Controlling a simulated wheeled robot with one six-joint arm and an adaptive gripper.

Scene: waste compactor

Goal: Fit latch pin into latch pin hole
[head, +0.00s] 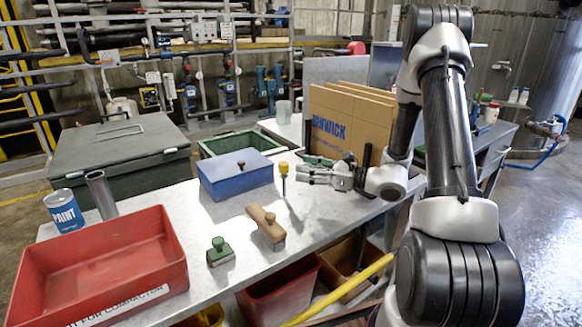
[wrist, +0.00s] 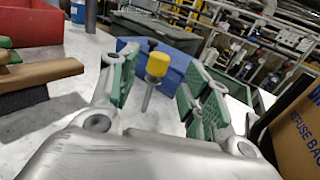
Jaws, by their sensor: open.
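The latch pin, with a yellow head (head: 284,168) and a thin metal shank, stands upright over the grey bench. In the wrist view the yellow head (wrist: 157,64) and shank (wrist: 148,97) show between the two fingers. My gripper (head: 308,172) is open, low over the bench, with its fingertips pointing left toward the pin. The green finger pads (wrist: 160,92) are on either side of the pin in the wrist view, with gaps to it; I see no contact. I cannot make out the latch pin hole in either view.
A blue box (head: 235,178) stands close behind the pin. A wooden brush (head: 266,226) and a green-handled block (head: 220,251) lie toward the front. A red bin (head: 95,262), a paint can (head: 64,211) and a metal tube (head: 101,195) are at left. A cardboard box (head: 345,135) stands behind my gripper.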

